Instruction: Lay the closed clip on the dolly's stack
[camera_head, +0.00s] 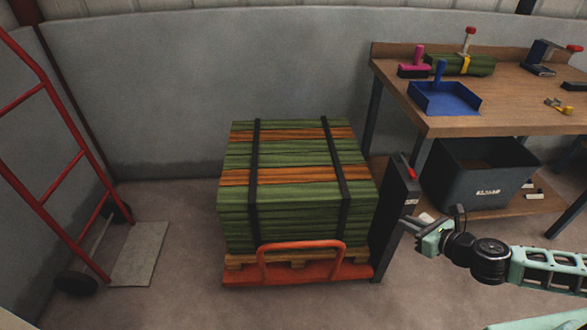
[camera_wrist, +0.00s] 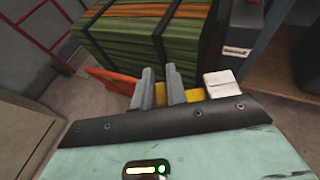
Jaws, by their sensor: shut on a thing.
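The dolly (camera_head: 228,276) is a low orange-red platform with a bent tube handle. On it is a stack (camera_head: 297,197) of green and orange-brown boards, bound by two black straps; it also shows in the wrist view (camera_wrist: 145,40). My gripper (camera_head: 408,222) is to the right of the stack, lower than its top. In the wrist view the two grey fingers (camera_wrist: 158,72) point toward the stack, shut on a yellow piece (camera_wrist: 193,95), which looks like the clip. The fingers and wrist hide most of it.
A dark upright case (camera_head: 396,205) stands against the stack's right side, close to my gripper. A wooden workbench (camera_head: 480,122) with a blue tray (camera_head: 443,99) is at the right, above a dark bin (camera_head: 480,180). A red hand truck (camera_head: 68,170) is at the left. The stack's top is clear.

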